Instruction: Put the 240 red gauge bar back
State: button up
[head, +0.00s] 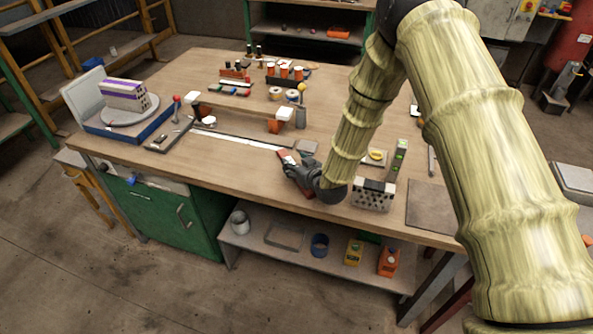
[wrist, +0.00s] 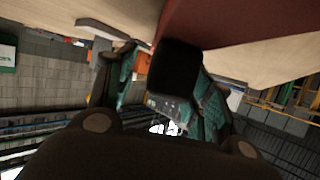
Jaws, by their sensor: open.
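A red bar (head: 286,157), which I take for the 240 red gauge bar, lies on the workbench at the right end of a long white strip (head: 235,141). My gripper (head: 292,168) is low over the bench at this bar and covers its middle in the head view. In the wrist view, a broad red face (wrist: 205,18) fills the top, and a dark block shows between the open fingers (wrist: 165,75). I cannot tell whether the fingers touch the bar. No number is readable on it.
The wooden bench (head: 160,85) holds a perforated metal block (head: 373,195), a green level (head: 399,158) and a yellow round item (head: 377,156) right of my gripper. A raised plank (head: 235,111) stands behind the strip.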

jog(key=shift+c, duration=0.2)
grip_shut()
